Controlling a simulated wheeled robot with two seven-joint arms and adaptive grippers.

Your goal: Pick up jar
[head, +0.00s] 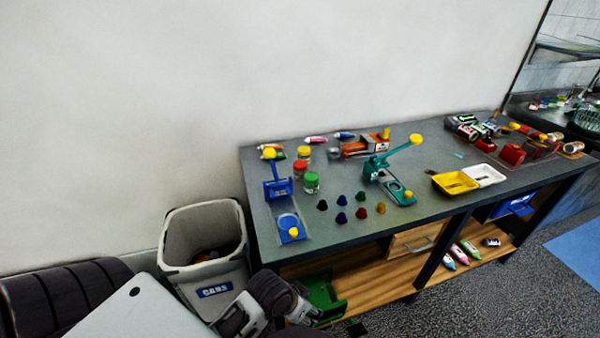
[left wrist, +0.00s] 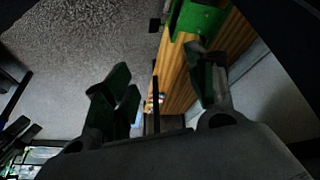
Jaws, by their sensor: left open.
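Three glass jars stand upright in a cluster on the workbench (head: 345,228). They are a green-lidded jar (head: 312,183) nearest the front, a red-lidded jar (head: 299,169) behind it, and a yellow-lidded jar (head: 304,153) at the back. My left gripper (head: 303,310) is low at the front of the bench, below the tabletop and by the lower shelf, well apart from the jars. In the left wrist view its fingers (left wrist: 160,70) are spread with nothing between them. No jar shows in that view. My right gripper is not in view.
A grey bin (head: 205,236) labelled CANS stands left of the bench. A blue press (head: 278,187) is left of the jars; a teal press (head: 385,170) is right. Several small coloured cones sit near the front edge. A green container (head: 325,297) is on the lower shelf.

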